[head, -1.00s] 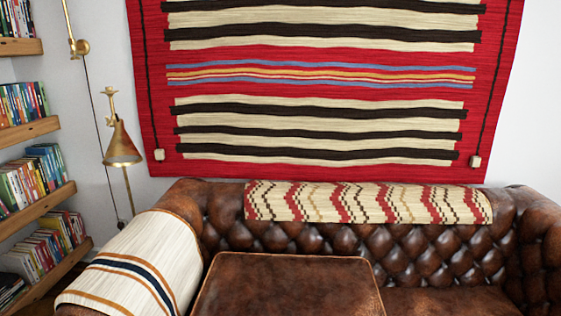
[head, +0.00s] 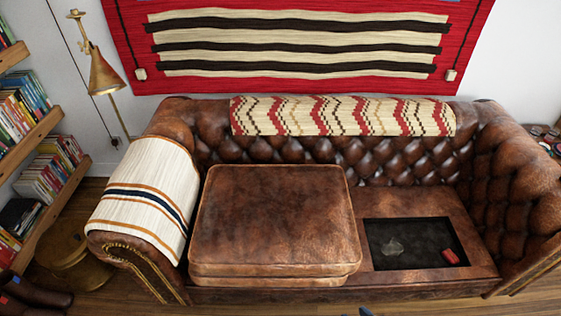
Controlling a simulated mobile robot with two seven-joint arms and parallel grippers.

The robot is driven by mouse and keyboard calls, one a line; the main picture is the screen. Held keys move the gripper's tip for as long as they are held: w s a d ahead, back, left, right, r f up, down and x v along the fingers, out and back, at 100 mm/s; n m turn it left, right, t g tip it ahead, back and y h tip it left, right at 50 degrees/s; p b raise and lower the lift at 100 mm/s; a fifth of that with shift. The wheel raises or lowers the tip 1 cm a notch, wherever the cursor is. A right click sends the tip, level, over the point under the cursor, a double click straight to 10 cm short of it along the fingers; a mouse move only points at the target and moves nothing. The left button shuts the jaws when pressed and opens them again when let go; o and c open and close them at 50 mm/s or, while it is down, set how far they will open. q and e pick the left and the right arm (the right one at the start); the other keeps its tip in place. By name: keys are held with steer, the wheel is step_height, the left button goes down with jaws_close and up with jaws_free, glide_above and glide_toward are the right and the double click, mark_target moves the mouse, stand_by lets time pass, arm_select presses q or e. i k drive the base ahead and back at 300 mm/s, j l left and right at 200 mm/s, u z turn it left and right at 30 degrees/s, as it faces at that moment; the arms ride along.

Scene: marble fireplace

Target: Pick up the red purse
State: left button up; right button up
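A small red object (head: 450,257), which looks like the red purse, lies at the right end of a dark rectangular tray or recess (head: 385,226) on the right part of the sofa seat. A grey, crumpled-looking item (head: 392,247) lies to its left on the same dark surface. Neither of my grippers can be made out. A tiny dark tip shows at the bottom edge, too little to tell what it is.
The brown leather sofa (head: 365,290) has a large cushion (head: 275,220) on its left seat. A striped blanket (head: 150,190) covers its left arm. A brass lamp (head: 104,75) and bookshelves (head: 45,135) stand at left. Wooden floor shows in front.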

mark_target(451, 258)
steer(key=z, duration=1.75)
steer(key=u, duration=0.3)
steer(key=i+l+u, duration=0.15)
steer(key=u, duration=0.25)
steer(key=i+l+u, duration=0.2)
steer(key=u, duration=0.2)
steer(key=i+l+u, duration=0.1)
steer(key=u, duration=0.3)
steer(key=i+l+u, duration=0.1)
steer(key=l, duration=0.3)
steer(key=i+l+u, duration=0.1)
steer(key=l, duration=0.3)
steer(key=i+l+u, duration=0.1)
steer(key=l, duration=0.3)
steer(key=i+l, duration=0.1)
steer(key=l, duration=0.3)
steer(key=i+l, duration=0.15)
steer(key=l, duration=0.25)
